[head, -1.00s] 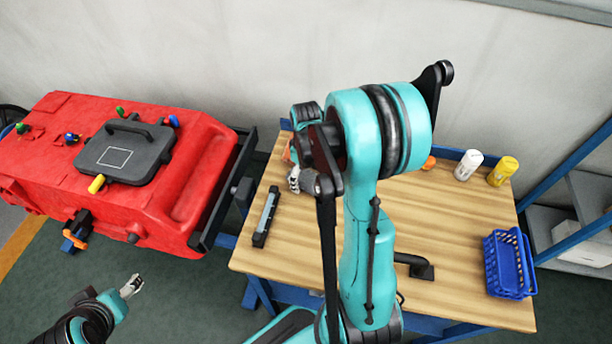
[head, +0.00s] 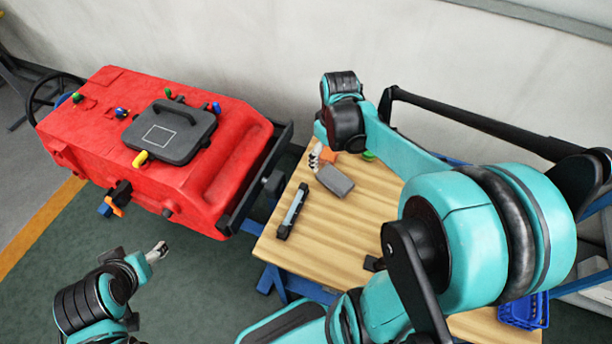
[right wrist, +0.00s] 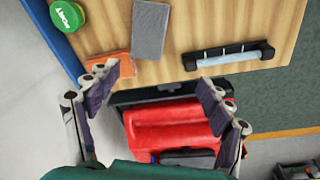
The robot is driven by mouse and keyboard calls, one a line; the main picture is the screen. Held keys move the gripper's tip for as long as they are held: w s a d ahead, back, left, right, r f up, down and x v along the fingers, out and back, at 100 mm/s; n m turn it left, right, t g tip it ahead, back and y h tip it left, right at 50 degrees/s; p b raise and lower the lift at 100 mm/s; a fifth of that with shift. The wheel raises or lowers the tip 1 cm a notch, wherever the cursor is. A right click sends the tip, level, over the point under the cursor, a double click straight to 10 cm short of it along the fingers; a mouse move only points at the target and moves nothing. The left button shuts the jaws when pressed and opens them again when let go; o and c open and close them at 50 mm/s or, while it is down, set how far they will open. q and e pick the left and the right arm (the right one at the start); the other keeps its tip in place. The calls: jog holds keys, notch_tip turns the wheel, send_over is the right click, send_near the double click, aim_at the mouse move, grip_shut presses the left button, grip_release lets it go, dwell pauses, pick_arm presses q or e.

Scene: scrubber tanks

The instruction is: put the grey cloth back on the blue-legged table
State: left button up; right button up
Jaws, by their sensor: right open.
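The grey cloth (head: 335,181) lies flat on the wooden top of the blue-legged table (head: 312,240), near its left back part. It also shows in the right wrist view (right wrist: 150,28). My right gripper (head: 316,157) is beside the cloth's back left end in the head view. In the right wrist view its fingers (right wrist: 160,80) are spread with nothing between them, and the cloth lies beyond the fingertips, apart from them. My left gripper (head: 157,252) hangs over the floor at lower left, away from the table; its jaw opening is too small to judge.
An orange cloth (right wrist: 108,68) and a green-lidded round container (right wrist: 67,15) lie close to the grey cloth. A black-and-grey bar tool (head: 292,211) lies near the table's left edge. The red scrubber tank (head: 190,185) stands left.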

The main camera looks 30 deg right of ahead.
jog(key=s+a+r+m+t, duration=0.1)
jog(key=s+a+r+t, duration=0.1)
jog(key=a, duration=0.5)
jog(key=s+a+r+m+t, duration=0.1)
jog(key=s+a+r+t, duration=0.1)
jog(key=s+a, duration=0.3)
jog(key=shift+a+m+t, duration=0.3)
jog(key=shift+a+t, duration=0.6)
jog(key=shift+a, duration=0.25)
jog(key=shift+r, duration=0.1)
notch_tip(320, 180, down, 3)
jog(key=b, duration=0.3)
jog(key=shift+f, duration=0.2)
